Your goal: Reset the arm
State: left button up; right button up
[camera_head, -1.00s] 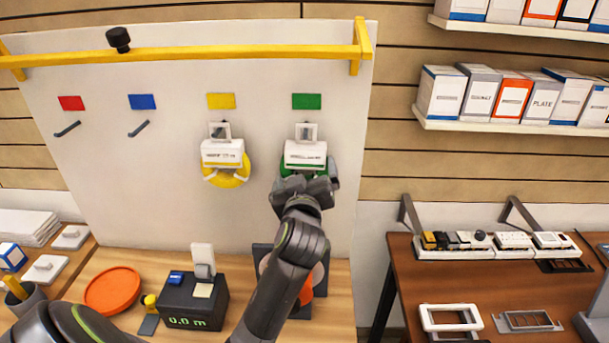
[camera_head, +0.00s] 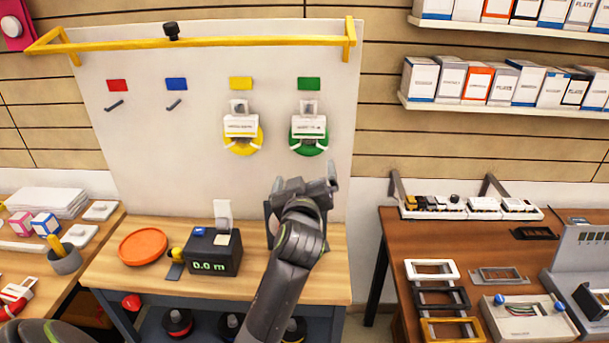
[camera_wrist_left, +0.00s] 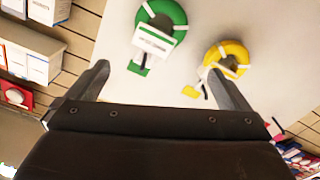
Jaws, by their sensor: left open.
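My left gripper (camera_head: 304,187) is in front of the white board (camera_head: 180,150), below and apart from the green coil (camera_head: 309,149). Its fingers are open and empty in the left wrist view (camera_wrist_left: 165,85). The green coil hangs under the green marker with a white label on it, and it also shows in the left wrist view (camera_wrist_left: 172,14). The yellow coil (camera_head: 257,139) hangs under the yellow marker to its left. My left arm comes up from the bottom of the head view and hides part of a dark item on the bench. My right gripper does not show.
The wooden bench (camera_head: 110,275) below the board holds an orange dish (camera_head: 143,246) and a black meter (camera_head: 213,252) reading 0.0 m. A brown table (camera_head: 395,235) with frames stands at the right. Empty hooks are under the red and blue markers.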

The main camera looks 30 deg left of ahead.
pick_arm(q)
jog(key=s+a+f+m+g+h, duration=0.1)
jog(key=s+a+f+m+g, duration=0.15)
jog(key=s+f, duration=0.55)
jog(key=s+a+f+m+g+h, duration=0.1)
jog(key=s+f+g, duration=0.3)
jog(key=f, duration=0.5)
jog(key=s+d+f+m+g+h, duration=0.15)
jog(key=s+f, duration=0.25)
jog(key=s, duration=0.4)
jog(key=s+f+m+g+h, duration=0.1)
jog(key=s+f+m+g, duration=0.15)
jog(key=s, duration=0.55)
jog(key=s+d+f+m+g+h, duration=0.15)
jog(key=s+f, duration=0.25)
jog(key=s, duration=0.4)
notch_tip(320, 180, down, 26)
jog(key=a+g+b, duration=0.2)
jog(key=s+d+f+g+b, duration=0.1)
jog(key=s+f+b, duration=0.1)
jog(key=s+f, duration=1.3)
notch_tip(320, 180, down, 3)
jog(key=shift+d+f+h, duration=0.2)
jog(key=shift+h, duration=0.2)
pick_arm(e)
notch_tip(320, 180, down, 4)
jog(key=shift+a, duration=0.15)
